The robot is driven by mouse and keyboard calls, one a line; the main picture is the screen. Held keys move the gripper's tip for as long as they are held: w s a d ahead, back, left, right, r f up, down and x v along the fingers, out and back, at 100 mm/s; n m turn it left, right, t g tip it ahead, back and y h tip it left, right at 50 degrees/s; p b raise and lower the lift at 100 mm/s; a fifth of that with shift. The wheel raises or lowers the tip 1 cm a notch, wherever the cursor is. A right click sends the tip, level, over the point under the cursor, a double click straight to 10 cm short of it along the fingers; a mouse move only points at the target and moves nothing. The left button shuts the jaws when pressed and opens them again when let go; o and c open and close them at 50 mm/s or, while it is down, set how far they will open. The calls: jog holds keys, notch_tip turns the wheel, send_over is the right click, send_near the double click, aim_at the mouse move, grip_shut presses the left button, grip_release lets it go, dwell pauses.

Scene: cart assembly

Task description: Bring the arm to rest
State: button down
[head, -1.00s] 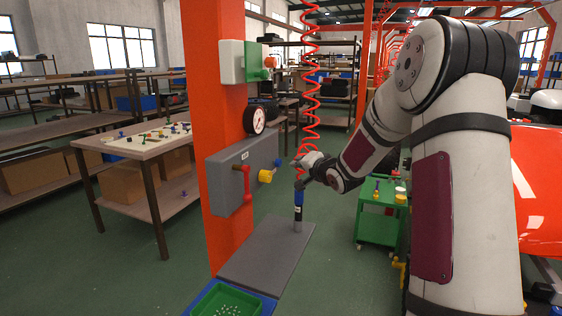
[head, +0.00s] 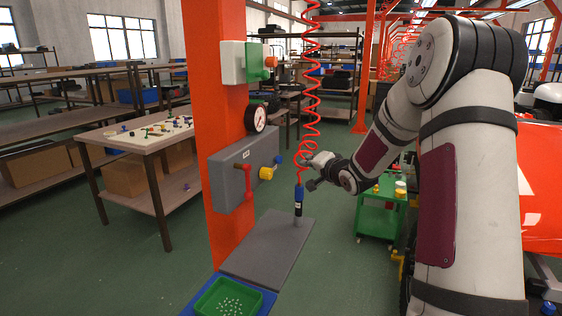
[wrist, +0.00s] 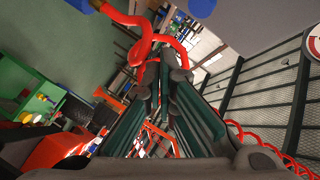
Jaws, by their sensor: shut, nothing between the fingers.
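My arm reaches in from the right of the head view, bent at the elbow. My gripper (head: 310,172) is at its end, beside the red coiled hose and just above and right of the blue-and-black tool (head: 298,203). The tool stands upright on a grey stub on the grey plate. In the wrist view my gripper's fingers (wrist: 162,68) are together and empty. The red hose (wrist: 143,47) passes close to the fingertips there; I cannot tell whether it touches them.
An orange post (head: 228,120) carries a grey box (head: 232,175) with a red lever and knobs, and a gauge (head: 256,118). A green cart (head: 378,222) stands behind my arm. A green tray (head: 205,300) is at the front. An orange car body (head: 541,180) is at right.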

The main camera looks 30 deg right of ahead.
dwell(0.4)
jog(key=s+a+r+n+g+h+p, duration=0.2)
jog(key=s+a+r+n+g+p, duration=0.4)
jog(key=s+a+r, duration=0.75)
jog(key=s+a+n+g+y+p, duration=0.1)
jog(key=s+a, duration=0.4)
jog(key=s, duration=0.6)
jog(key=s+a+n+g+y+p, duration=0.1)
jog(key=s+a, duration=0.4)
jog(key=s, duration=0.6)
jog(key=s+a+r+n+g+y+p, duration=0.1)
jog(key=s+a+n+g+p, duration=0.1)
jog(key=s, duration=0.9)
jog(key=a+n+g, duration=0.1)
jog(key=a+n, duration=0.1)
jog(key=a, duration=0.1)
jog(key=shift+s+a+n+y+p, duration=0.15)
jog(key=shift+s+n+y+p, duration=0.15)
jog(key=shift+s+n+p, duration=0.1)
jog(key=shift+r, duration=0.15)
